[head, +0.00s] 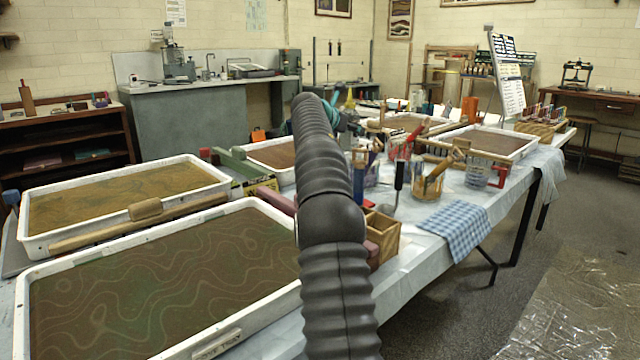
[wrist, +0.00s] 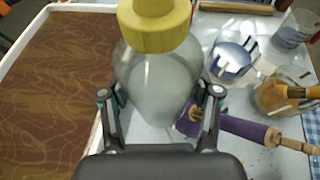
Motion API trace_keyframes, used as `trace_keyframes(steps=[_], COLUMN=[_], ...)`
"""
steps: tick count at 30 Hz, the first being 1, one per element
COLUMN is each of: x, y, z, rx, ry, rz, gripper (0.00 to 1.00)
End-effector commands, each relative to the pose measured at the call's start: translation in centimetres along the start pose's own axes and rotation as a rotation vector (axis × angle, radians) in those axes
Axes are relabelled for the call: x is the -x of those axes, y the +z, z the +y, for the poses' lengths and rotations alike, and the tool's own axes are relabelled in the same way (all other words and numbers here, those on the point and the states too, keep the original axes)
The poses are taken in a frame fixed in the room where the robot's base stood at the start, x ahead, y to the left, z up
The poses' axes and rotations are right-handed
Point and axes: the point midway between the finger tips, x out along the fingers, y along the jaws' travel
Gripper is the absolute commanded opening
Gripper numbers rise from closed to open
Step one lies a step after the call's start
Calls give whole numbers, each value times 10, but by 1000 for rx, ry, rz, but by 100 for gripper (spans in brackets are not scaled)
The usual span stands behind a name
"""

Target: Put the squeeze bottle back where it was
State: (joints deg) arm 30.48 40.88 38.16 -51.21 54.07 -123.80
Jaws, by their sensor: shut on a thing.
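The squeeze bottle (wrist: 158,75) is clear with a yellow cap and shows large in the wrist view. My gripper (wrist: 160,97) is shut on it, with one finger on each side of its body. The bottle is close to upright in that view and covers part of the white cloth and the edge of a tray. I cannot tell whether its base touches the table.
A marbling tray (wrist: 97,95) lies left of the bottle. A purple roller (wrist: 250,130) lies to its right, with a jar (wrist: 232,58) and a brush container (wrist: 285,92) beyond. In the head view, a checked cloth (head: 458,230) hangs over the table's right edge near a wooden box (head: 383,235).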

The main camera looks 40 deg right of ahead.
Motion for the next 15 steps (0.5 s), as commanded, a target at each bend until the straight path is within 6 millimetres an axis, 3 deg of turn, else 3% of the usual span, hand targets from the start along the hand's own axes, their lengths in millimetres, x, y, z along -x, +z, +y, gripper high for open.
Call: trace_keyframes(steps=[4, 15], x=[18, 60], y=[-33, -89], z=[11, 33], rx=[3, 2], ry=[4, 1], rz=[0, 0], gripper=[48, 48])
